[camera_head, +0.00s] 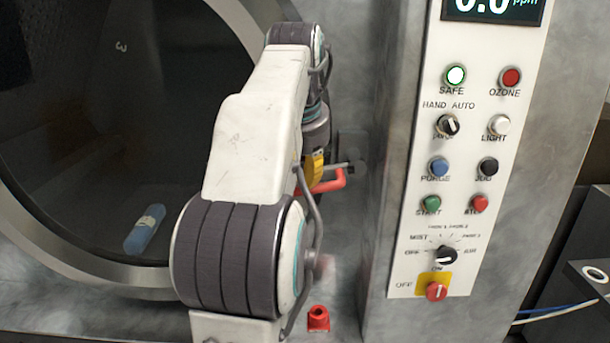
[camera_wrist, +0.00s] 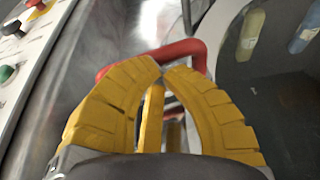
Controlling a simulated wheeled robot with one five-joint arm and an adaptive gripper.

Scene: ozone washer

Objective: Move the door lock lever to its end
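The door lock lever is a bent red bar (camera_head: 328,183) on a grey mount between the round door and the control panel. In the wrist view the red lever (camera_wrist: 182,48) runs across just beyond my fingertips and bends down on the right. My gripper (camera_wrist: 162,72) has yellow fingers whose tips come together, with only a sliver of a gap. The tips overlap the lever in the picture; whether they touch it I cannot tell. In the head view my arm hides most of my gripper (camera_head: 314,170) and part of the lever.
The round door's metal rim (camera_head: 70,255) and dark window are at left, with a blue cylinder (camera_head: 145,230) behind the glass. A control panel (camera_head: 460,220) with buttons and knobs stands close at right. A red fitting (camera_head: 318,318) is below the lever.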

